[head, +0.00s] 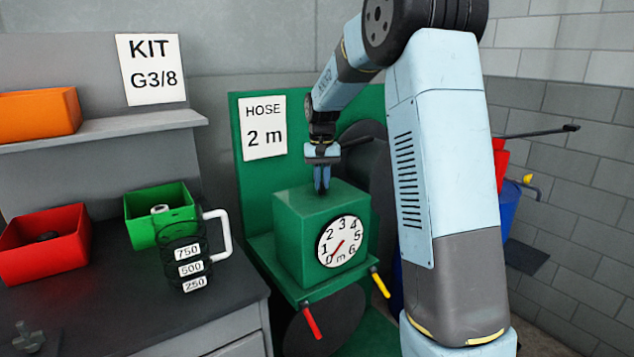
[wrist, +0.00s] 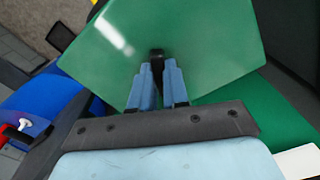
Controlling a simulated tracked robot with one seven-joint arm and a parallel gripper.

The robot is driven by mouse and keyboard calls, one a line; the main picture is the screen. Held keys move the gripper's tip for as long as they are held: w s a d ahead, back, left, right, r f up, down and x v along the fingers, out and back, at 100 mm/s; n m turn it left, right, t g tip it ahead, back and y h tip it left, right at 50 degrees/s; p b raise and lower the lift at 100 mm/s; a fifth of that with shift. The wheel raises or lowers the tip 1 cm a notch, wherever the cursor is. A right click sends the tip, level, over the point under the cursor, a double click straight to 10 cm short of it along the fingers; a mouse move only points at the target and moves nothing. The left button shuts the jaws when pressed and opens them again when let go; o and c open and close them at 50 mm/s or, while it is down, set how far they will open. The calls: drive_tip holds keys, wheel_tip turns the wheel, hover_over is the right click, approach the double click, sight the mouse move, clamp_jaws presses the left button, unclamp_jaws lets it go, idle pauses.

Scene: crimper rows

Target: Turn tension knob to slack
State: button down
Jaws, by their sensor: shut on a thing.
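The green metering box (head: 290,225) stands on a green stand and has a round white dial (head: 339,241) on its front. The dial's red needle points to the lower left, near 0. My gripper (head: 322,188) points straight down at the top of the box. In the wrist view my gripper (wrist: 157,70) is shut on a small black knob (wrist: 157,54) on the box's green top. The fingers cover most of the knob, and I cannot read any marking for slack or tension.
A red-handled lever (head: 311,321) and a yellow-handled lever (head: 380,283) stick out below the box. A "HOSE 2 m" sign (head: 264,128) hangs behind. Left, the bench holds a red bin (head: 40,258), a green bin (head: 150,232) and a dark jug (head: 178,245) with a white handle.

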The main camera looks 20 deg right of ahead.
drive_tip(key=n, duration=0.5)
drive_tip(key=shift+w+d+r+n, duration=0.1)
drive_tip(key=shift+d+n, duration=0.2)
drive_tip(key=n, duration=0.6)
drive_tip(key=shift+a, duration=0.2)
drive_tip(key=n, duration=0.4)
drive_tip(key=shift+a, duration=0.1)
drive_tip(key=n, duration=0.3)
drive_tip(key=shift+a+n, duration=0.1)
drive_tip(key=shift+n, duration=0.3)
drive_tip(key=n, duration=0.2)
drive_tip(key=shift+n, duration=0.3)
drive_tip(key=shift+f+n, duration=0.25)
drive_tip(key=shift+n, duration=0.45)
drive_tip(key=c, duration=1.1)
unclamp_jaws()
drive_tip(key=shift+r, duration=0.1)
